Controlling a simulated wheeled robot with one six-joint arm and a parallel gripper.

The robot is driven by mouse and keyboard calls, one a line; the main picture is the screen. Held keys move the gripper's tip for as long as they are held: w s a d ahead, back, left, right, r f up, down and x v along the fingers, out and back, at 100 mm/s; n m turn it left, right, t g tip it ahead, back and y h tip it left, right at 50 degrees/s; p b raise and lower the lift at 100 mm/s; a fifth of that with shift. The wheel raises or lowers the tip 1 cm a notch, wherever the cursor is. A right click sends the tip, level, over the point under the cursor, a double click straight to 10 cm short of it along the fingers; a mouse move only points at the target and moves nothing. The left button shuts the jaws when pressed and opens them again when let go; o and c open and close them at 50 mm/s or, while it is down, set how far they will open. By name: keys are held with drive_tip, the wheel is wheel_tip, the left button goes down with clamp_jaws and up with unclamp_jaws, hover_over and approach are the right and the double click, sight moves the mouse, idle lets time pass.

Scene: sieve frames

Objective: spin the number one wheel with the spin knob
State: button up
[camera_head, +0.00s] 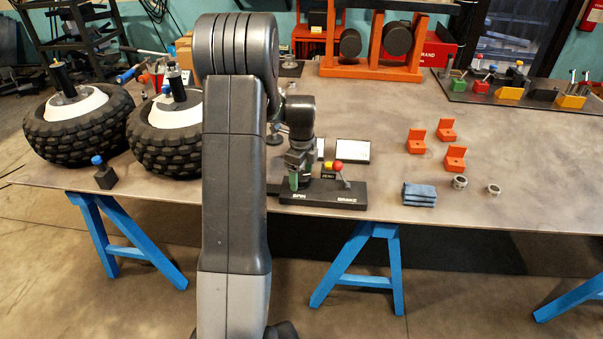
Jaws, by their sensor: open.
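Two black knobby tyres with pale hubs lie flat on the table at the left: one at the far left (75,140) and one beside it (165,150), partly hidden by my arm. I cannot read a number on either. A low black control box (330,197) at mid table carries the white labels SPIN, at left, and BRAKE, at right. My gripper (293,181) points down, open, over the SPIN end. Something green shows at its fingers; the spin knob itself is largely hidden, and I cannot tell whether they touch it. A red ball-topped lever (338,168) and a yellow knob (326,165) stand to its right.
Behind the box are flat white-topped plates (353,151). To the right are orange brackets (416,141), folded blue cloths (420,194) and small metal cups (460,182). A small blue-capped black block (104,176) stands near the left front edge. An orange rack (378,45) stands at the back.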

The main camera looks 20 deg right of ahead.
sight(302, 175)
wheel_tip(302, 175, up, 14)
idle(0.5)
drive_tip(key=shift+f, duration=0.1)
wheel_tip(302, 175, down, 14)
drive_tip(key=shift+r, duration=0.1)
idle(0.5)
